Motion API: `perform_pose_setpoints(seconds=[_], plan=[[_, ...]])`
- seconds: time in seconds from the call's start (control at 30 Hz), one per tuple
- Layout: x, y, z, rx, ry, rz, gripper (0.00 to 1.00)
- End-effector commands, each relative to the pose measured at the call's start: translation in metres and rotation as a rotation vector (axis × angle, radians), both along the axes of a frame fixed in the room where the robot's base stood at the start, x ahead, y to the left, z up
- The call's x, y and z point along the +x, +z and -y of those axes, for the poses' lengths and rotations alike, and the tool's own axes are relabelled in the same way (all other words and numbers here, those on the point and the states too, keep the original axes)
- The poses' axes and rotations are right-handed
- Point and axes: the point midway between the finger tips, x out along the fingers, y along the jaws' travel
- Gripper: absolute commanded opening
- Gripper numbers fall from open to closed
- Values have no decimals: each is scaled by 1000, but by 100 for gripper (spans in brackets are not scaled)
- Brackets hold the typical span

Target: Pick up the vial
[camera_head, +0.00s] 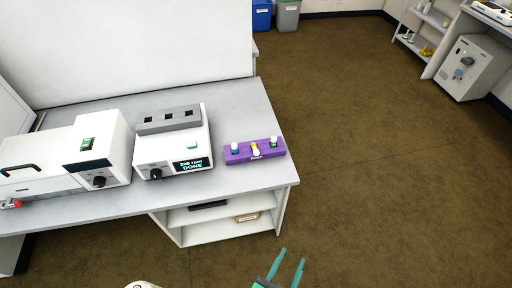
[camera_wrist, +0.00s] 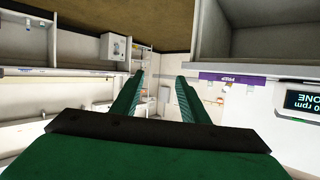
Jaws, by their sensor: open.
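A purple rack (camera_head: 240,156) stands near the right end of the grey bench. Which one the task means cannot be told. My gripper (camera_head: 292,256) has green fingers and is at the bottom of the head view, in front of the bench and apart from the rack. In the wrist view my gripper (camera_wrist: 160,76) is open with nothing held between its fingers. The rack (camera_wrist: 225,78) shows there upside down, right of the fingers; its vials are hard to make out.
A white device with a display reading DONE (camera_head: 190,165) stands left of the rack. Another white device (camera_head: 100,155) stands further left. Open shelves (camera_head: 215,228) are under the bench. The floor (camera_head: 380,170) right of the bench is clear.

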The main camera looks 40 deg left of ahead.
Motion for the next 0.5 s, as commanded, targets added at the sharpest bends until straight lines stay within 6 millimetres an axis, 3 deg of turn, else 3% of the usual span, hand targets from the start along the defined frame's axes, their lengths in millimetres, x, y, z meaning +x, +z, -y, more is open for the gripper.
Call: perform_pose_setpoints(seconds=[0.03, 0.27, 0.5], plan=[[19, -1, -11, 7, 31, 1, 41], [86, -5, -72, 18, 205, -35, 41], [143, 18, -143, -5, 440, -41, 41]])
